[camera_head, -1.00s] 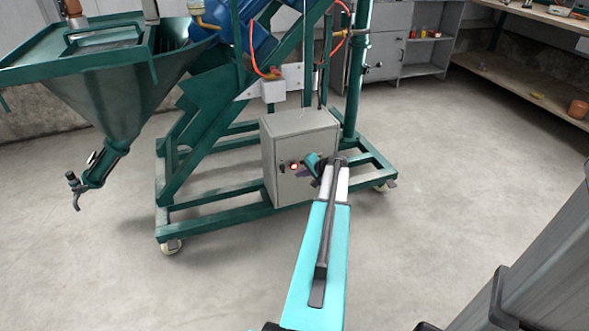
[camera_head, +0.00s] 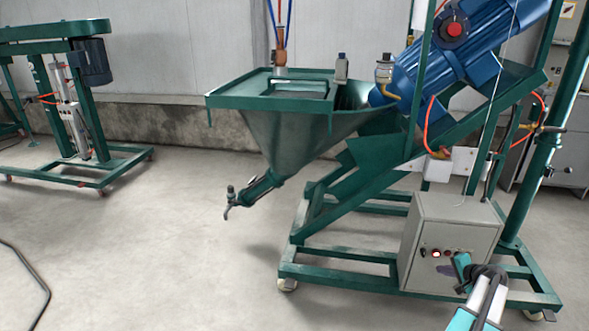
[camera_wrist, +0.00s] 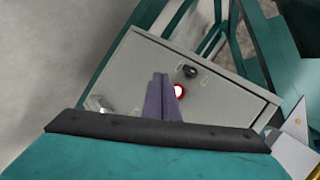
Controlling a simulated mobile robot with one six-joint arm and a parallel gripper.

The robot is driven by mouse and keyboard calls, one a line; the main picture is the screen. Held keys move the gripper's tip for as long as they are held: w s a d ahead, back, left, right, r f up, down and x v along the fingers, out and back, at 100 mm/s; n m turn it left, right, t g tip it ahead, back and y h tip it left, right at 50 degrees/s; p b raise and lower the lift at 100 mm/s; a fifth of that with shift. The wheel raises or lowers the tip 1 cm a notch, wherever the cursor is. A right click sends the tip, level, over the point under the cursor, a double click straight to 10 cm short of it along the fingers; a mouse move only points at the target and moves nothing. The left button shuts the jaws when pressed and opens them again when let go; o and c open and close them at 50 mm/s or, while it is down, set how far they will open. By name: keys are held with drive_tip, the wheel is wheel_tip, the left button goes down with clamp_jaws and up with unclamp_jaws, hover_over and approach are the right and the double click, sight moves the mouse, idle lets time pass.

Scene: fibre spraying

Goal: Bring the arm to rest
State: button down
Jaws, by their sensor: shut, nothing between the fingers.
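My gripper (camera_wrist: 161,97) shows in the wrist view with its two purple-grey fingers together and nothing between them. It points at the front of a grey control box (camera_wrist: 215,85), beside a lit red button (camera_wrist: 179,91) and a black knob (camera_wrist: 190,71). I cannot tell from this view how far the fingertips are from the panel. In the head view my arm (camera_head: 478,305) reaches up from the bottom right, and my gripper (camera_head: 446,270) is small in front of the control box (camera_head: 470,215).
The control box stands on the green wheeled frame (camera_head: 340,258) of the spraying machine. A green hopper (camera_head: 290,140) with a spout and a blue motor (camera_head: 450,60) are above. Another green machine (camera_head: 75,90) stands at the far left. Open floor (camera_head: 150,250) lies at the lower left.

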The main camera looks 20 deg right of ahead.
drive_tip(key=w+a+f+n+y+p, duration=0.25)
drive_tip(key=w+a+y+p, duration=0.2)
drive_tip(key=w+a, duration=1.35)
drive_tip(key=a+f+n+g+y+p, duration=0.1)
drive_tip(key=a+f+n+g+p, duration=0.15)
drive_tip(key=a, duration=1.25)
drive_tip(key=a+f+n+g+y+p, duration=0.1)
drive_tip(key=a+f+n+g+p, duration=0.15)
drive_tip(key=a, duration=1.15)
drive_tip(key=s+a+f+n+g+p, duration=0.1)
drive_tip(key=s+a+n+g+p, duration=0.2)
drive_tip(key=s+a, duration=0.6)
drive_tip(key=s+a+f+n+g+p, duration=0.1)
drive_tip(key=s+a+n+g+p, duration=0.15)
drive_tip(key=s+a, duration=0.7)
drive_tip(key=s+a+n+g+h+p, duration=0.2)
drive_tip(key=s+a+n+g+p, duration=0.1)
drive_tip(key=s+a, duration=0.5)
drive_tip(key=s+d+r+n+g+h, duration=0.1)
drive_tip(key=s+d+r+n+h, duration=0.1)
drive_tip(key=s+d, duration=0.3)
drive_tip(key=s, duration=0.3)
drive_tip(key=shift+d+r, duration=0.2)
drive_tip(key=shift+d, duration=0.15)
